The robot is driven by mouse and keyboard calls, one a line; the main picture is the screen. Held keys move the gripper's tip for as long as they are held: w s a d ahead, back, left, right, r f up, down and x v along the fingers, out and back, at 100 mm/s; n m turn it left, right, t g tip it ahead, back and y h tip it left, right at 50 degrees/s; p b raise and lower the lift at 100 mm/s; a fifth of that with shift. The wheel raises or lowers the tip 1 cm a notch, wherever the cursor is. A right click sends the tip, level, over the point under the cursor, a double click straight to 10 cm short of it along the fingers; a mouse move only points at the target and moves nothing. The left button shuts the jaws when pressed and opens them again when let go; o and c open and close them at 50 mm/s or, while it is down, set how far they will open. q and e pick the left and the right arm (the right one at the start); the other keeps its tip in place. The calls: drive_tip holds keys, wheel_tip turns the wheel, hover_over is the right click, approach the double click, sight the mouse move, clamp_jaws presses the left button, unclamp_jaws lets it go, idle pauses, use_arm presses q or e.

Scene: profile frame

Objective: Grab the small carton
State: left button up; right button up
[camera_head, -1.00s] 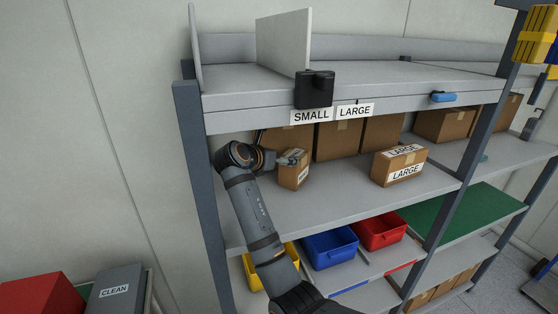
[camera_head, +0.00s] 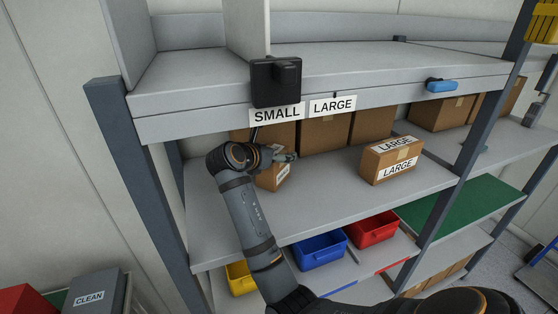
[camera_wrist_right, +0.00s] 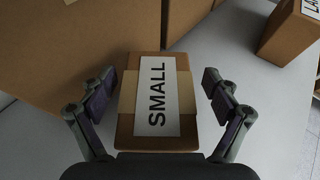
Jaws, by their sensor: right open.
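The small carton (camera_head: 269,181) is a brown box on the middle shelf, partly hidden by my right gripper (camera_head: 284,157) in the head view. In the right wrist view the carton (camera_wrist_right: 127,120) shows a white SMALL label facing the camera. My right gripper (camera_wrist_right: 159,78) is open there, with one finger on each side of the carton. A gap shows between each finger and the carton's sides. My left gripper is not in view.
A large carton (camera_head: 391,163) stands to the right on the same shelf (camera_head: 330,195), with bare shelf between. Bigger brown boxes (camera_head: 325,134) stand close behind. The upper shelf edge (camera_head: 375,98), with SMALL and LARGE signs, overhangs. Blue (camera_head: 319,247) and red (camera_head: 372,229) bins sit below.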

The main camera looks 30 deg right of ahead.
drive_tip(key=shift+w+d+f, duration=0.15)
drive_tip(key=shift+w+f, duration=0.05)
drive_tip(key=shift+a+r, duration=0.1)
drive_tip(key=shift+a, duration=0.15)
drive_tip(key=shift+v, duration=1.1)
drive_tip(key=c, duration=0.4)
drive_tip(key=shift+s+r, duration=0.1)
drive_tip(key=shift+s, duration=0.1)
drive_tip(key=shift+c, duration=1.1)
drive_tip(key=shift+d, duration=0.15)
drive_tip(key=shift+c, duration=1.4)
drive_tip(key=shift+w+d, duration=0.15)
drive_tip(key=shift+d, duration=0.05)
drive_tip(key=shift+c, duration=1.1)
drive_tip(key=shift+f, duration=0.25)
drive_tip(key=c, duration=0.4)
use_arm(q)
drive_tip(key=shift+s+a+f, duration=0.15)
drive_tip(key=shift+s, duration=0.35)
use_arm(e)
drive_tip(key=shift+c, duration=0.2)
